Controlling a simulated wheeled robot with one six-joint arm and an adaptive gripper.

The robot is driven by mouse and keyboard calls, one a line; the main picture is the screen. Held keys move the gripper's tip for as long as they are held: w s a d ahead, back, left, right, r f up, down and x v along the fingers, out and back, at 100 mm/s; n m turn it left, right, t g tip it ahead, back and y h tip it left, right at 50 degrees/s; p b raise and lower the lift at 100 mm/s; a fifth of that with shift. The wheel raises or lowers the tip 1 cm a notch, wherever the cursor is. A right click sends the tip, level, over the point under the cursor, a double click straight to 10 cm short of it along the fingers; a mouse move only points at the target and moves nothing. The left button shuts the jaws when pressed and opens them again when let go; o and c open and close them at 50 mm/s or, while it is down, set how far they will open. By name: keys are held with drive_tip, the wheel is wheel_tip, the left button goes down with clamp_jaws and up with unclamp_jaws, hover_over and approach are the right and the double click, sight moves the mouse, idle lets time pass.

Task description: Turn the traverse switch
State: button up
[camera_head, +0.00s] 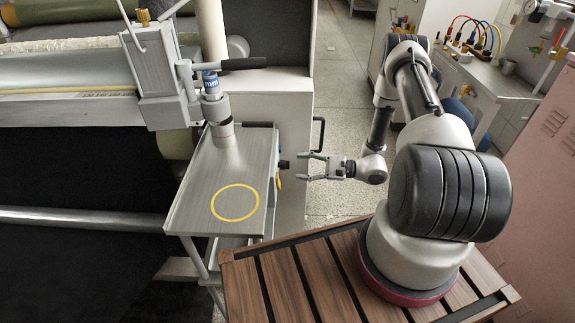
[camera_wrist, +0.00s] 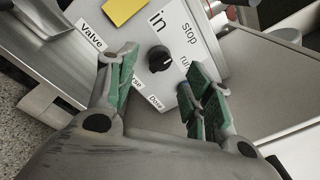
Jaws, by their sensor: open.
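The traverse switch (camera_wrist: 159,59) is a round black knob on a light panel (camera_wrist: 185,18) lettered "in", "stop" and a partly hidden word like "run". A label ending in "rse" is partly covered by my left finger. In the head view a small dark knob (camera_head: 284,164) sticks out from the side of the machine. My gripper (camera_head: 304,167) is open and level with it, with its fingertips a little short of it. In the wrist view my gripper (camera_wrist: 168,66) has its green-padded fingers on either side of the knob, which appears between and beyond the tips.
A metal shelf (camera_head: 190,195) with a yellow ring (camera_head: 235,203) juts out left of my gripper. A blue-topped cylinder (camera_head: 215,108) stands on it. A black handle (camera_head: 318,133) projects just behind.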

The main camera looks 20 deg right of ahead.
sight(288, 166)
drive_tip(key=shift+x, duration=2.6)
drive_tip(key=shift+s, duration=0.1)
drive_tip(key=shift+c, duration=0.2)
drive_tip(key=c, duration=1)
